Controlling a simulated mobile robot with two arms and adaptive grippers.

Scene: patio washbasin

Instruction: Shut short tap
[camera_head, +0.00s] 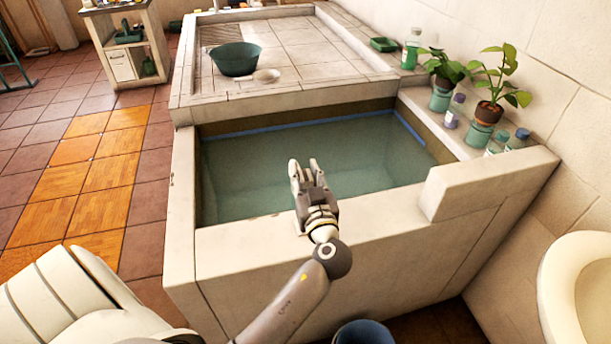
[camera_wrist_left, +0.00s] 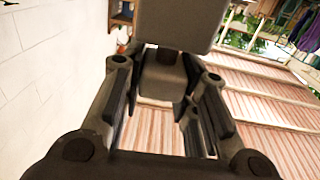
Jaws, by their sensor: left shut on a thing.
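No tap can be made out in the head view. My left gripper (camera_head: 308,168) is above the front wall of the water basin (camera_head: 240,270), with its fingertips over the water as seen from the head. In the left wrist view its fingers (camera_wrist_left: 165,88) stand apart on both sides of a grey blocky thing (camera_wrist_left: 180,20), and it is shut on this thing. I cannot tell whether the grey thing is the short tap. My right gripper is in neither view.
A green bowl (camera_head: 236,59) and a small pale dish (camera_head: 266,76) stand on the tiled slab behind the basin. Potted plants (camera_head: 489,114), small bottles (camera_head: 453,112) and a green bottle (camera_head: 411,50) line the right ledge. A white washbowl (camera_head: 565,285) is at lower right.

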